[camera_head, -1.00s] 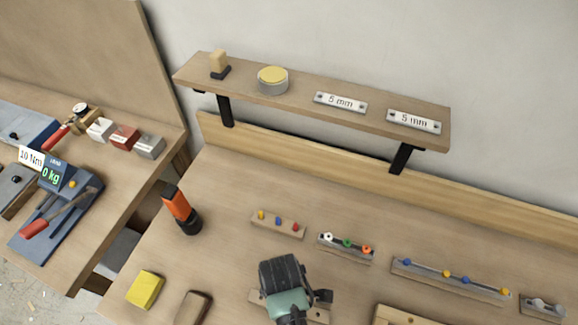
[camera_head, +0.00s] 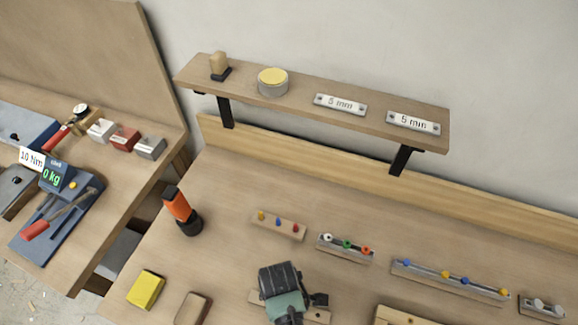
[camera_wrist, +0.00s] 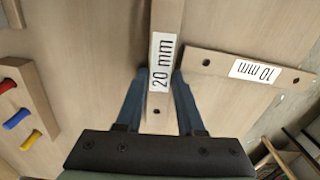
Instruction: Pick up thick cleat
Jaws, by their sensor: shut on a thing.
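The thick cleat (camera_wrist: 165,50) is a pale wooden strip with a white "20 mm" label and a screw hole near its close end. In the wrist view it runs up out of the picture. My gripper (camera_wrist: 160,78) has its two blue fingers closed on either side of it, near the labelled end. In the head view my gripper (camera_head: 283,290) is low over the bench and hides the middle of a pale wooden strip. I cannot tell whether the cleat is clear of the bench.
A thinner "10 mm" cleat (camera_wrist: 240,68) lies crosswise, right of the held one. A peg strip (camera_head: 279,226) and a hook rail (camera_head: 346,248) lie behind my gripper. An orange-black torch (camera_head: 181,210) and yellow block (camera_head: 146,289) stand left. A wall shelf (camera_head: 300,98) overhangs the back.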

